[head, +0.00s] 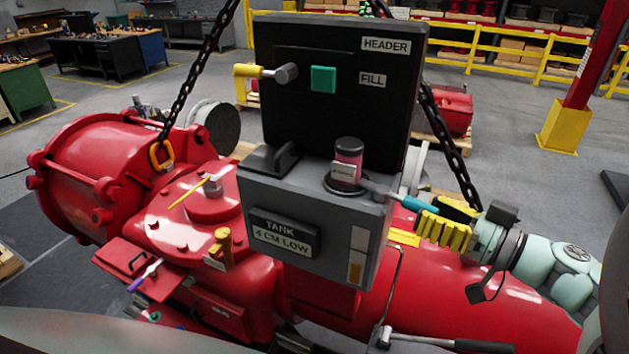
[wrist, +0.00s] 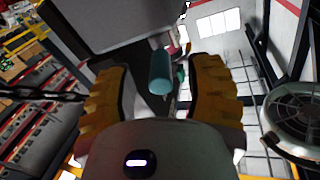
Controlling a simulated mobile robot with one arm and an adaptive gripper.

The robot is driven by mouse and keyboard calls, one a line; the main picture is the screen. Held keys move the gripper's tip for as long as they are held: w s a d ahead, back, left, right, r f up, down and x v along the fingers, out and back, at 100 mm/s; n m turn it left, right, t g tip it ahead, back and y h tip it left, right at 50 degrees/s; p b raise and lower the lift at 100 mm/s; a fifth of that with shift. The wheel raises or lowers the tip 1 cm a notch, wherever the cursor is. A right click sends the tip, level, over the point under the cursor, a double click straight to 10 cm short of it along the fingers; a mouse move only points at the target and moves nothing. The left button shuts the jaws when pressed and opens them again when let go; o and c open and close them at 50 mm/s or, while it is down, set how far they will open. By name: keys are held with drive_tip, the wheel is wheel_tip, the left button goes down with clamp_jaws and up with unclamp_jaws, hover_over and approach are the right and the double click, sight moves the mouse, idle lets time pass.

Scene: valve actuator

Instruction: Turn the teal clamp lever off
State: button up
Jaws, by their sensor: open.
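The teal clamp lever (head: 415,204) is a teal grip on a grey rod at the right side of the grey box, beside a pink and black cylinder (head: 347,165). My gripper (head: 436,219) is at the lever's outer end, with its yellow fingers open. In the wrist view the teal grip (wrist: 161,72) lies between the two spread fingers of my gripper (wrist: 160,82), with a gap visible on both sides. I cannot tell how deep the grip sits between the fingers.
A black panel (head: 285,120) carries HEADER and FILL labels, a teal square button (head: 323,79) and a yellow-handled lever (head: 248,71). The grey box (head: 345,225) has a TANK label. A chain (head: 450,145) hangs close behind my gripper. Red machinery (head: 450,285) lies below.

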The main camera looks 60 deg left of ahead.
sight(396, 198)
drive_tip(key=shift+s+a+r+p, duration=0.1)
drive_tip(key=shift+a+r+p, duration=0.4)
drive_tip(key=shift+p, duration=0.2)
drive_tip(key=shift+a+p, duration=0.2)
drive_tip(key=shift+p, duration=0.25)
drive_tip(key=shift+s+a+f+p, duration=0.2)
drive_tip(key=shift+a+p, duration=0.2)
drive_tip(key=shift+p, duration=0.2)
drive_tip(key=shift+s+a+f, duration=0.15)
drive_tip(key=shift+f, duration=0.1)
drive_tip(key=shift+o, duration=0.2)
clamp_jaws()
drive_tip(key=shift+f, duration=0.1)
